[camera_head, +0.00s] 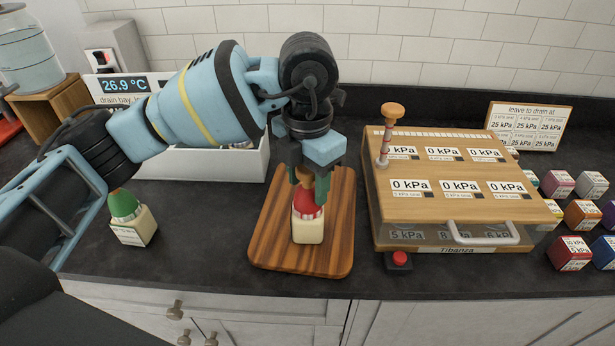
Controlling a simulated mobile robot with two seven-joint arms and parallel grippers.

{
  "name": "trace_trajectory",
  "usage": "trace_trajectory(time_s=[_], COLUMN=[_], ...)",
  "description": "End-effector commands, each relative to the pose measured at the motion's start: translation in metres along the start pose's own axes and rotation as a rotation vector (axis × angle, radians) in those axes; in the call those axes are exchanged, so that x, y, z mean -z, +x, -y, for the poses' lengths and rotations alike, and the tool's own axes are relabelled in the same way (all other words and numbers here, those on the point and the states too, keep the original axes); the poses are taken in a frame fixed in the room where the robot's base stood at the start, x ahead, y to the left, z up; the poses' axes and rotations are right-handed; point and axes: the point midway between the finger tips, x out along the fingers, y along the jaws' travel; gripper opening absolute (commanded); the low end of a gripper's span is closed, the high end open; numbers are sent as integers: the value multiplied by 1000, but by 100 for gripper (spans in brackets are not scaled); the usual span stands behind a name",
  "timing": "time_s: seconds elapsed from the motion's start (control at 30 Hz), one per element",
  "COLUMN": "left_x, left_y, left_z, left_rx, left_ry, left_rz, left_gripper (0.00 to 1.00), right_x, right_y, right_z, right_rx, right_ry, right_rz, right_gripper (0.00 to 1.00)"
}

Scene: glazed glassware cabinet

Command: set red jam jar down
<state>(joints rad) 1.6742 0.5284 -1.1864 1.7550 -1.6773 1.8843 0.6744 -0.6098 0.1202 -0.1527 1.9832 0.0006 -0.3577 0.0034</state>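The red-topped jar (308,227) has a cream, square-sided body, a red domed top and a brown knob. It is upright over the wooden board (269,248), near its middle. I cannot tell whether its base touches the board. My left gripper (307,188) points down from above, with one dark green finger on each side of the knob and red top. It appears shut on them. The fingers and wrist hide part of the top. My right gripper is out of view.
A green-topped cream jar (133,228) stands left of the board. A wooden-lidded case (459,217) with kPa labels and a metal handle stands close on the right, a red button (399,257) before it. Several coloured cubes (582,213) stand far right. A white bin (215,163) is behind.

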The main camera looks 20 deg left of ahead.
Motion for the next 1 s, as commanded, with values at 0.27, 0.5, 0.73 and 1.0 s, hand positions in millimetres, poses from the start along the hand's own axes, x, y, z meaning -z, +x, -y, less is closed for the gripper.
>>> trace_trajectory(time_s=[0.27, 0.5, 0.73, 1.0], left_x=[0, -1, -1, 0], left_y=[0, -15, -60, -108], left_z=[0, 0, 0, 0], left_rx=[0, -2, -2, -2], left_ry=[0, 0, -1, -1], left_rz=[0, 2, 4, 3], left_gripper=[57, 57, 57, 57], right_x=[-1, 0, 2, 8], right_y=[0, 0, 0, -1], right_z=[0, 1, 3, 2], right_rx=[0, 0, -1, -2], right_ry=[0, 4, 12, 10], right_rz=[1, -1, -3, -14], right_gripper=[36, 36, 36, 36])
